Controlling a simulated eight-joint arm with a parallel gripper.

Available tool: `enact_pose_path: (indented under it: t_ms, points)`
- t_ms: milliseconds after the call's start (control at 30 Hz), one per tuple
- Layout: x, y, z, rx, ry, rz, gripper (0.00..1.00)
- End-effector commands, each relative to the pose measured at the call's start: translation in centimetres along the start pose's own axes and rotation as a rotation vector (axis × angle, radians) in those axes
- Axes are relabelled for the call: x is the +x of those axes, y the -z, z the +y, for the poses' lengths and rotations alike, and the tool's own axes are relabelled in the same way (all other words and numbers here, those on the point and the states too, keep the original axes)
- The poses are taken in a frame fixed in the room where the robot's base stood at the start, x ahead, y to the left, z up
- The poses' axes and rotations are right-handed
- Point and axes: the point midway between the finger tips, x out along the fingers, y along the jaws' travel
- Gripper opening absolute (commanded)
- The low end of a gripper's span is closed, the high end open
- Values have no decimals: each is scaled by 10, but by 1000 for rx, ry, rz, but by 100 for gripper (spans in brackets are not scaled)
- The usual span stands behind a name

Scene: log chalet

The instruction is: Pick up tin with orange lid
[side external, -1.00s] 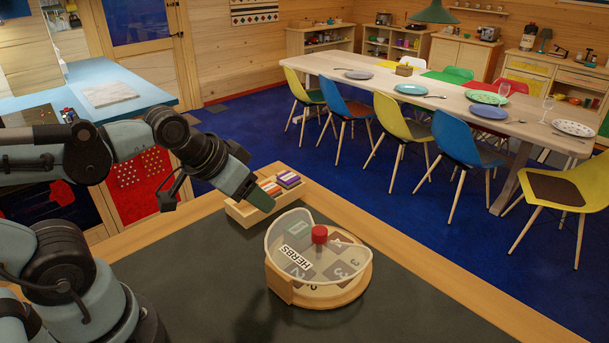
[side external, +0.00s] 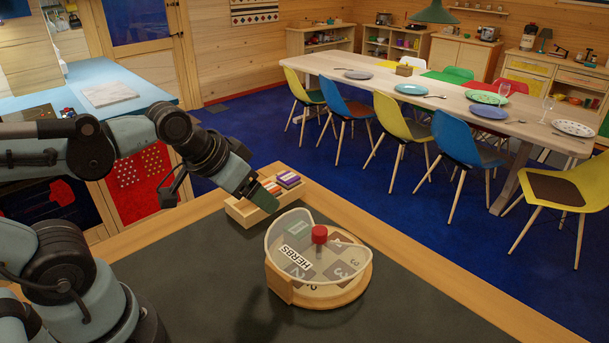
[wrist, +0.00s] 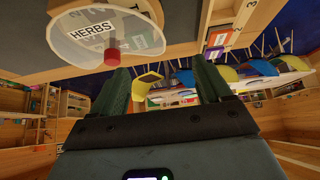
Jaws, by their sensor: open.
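I cannot pick out a tin with an orange lid for certain. A round wooden carousel (side external: 330,295) stands on the dark counter top, with a clear cover labelled HERBS, a red knob (side external: 319,234) and numbered dark tiles under the cover. The carousel also shows in the wrist view (wrist: 130,43). A small wooden tray (side external: 241,213) behind it holds blocks with orange, white and purple tops (side external: 288,179). My gripper (side external: 263,201) is above the front of this tray, fingers pointing down and right. In the wrist view its green fingers (wrist: 163,85) are apart with nothing between them.
The dark counter top (side external: 190,265) has a wooden edge and is bare left of the carousel. Beyond it are a blue floor, a long dining table (side external: 450,98) with plates, and coloured chairs. A blue-topped counter (side external: 140,85) stands at the left.

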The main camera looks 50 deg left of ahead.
Motion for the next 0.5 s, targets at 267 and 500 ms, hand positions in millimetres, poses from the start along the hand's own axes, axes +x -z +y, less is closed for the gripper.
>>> enact_pose_path:
  t_ms: [267, 500]
  points:
    - [-1, 42, -26, -2, 34, -156, 78]
    - [12, 79, -59, -6, 44, -329, 78]
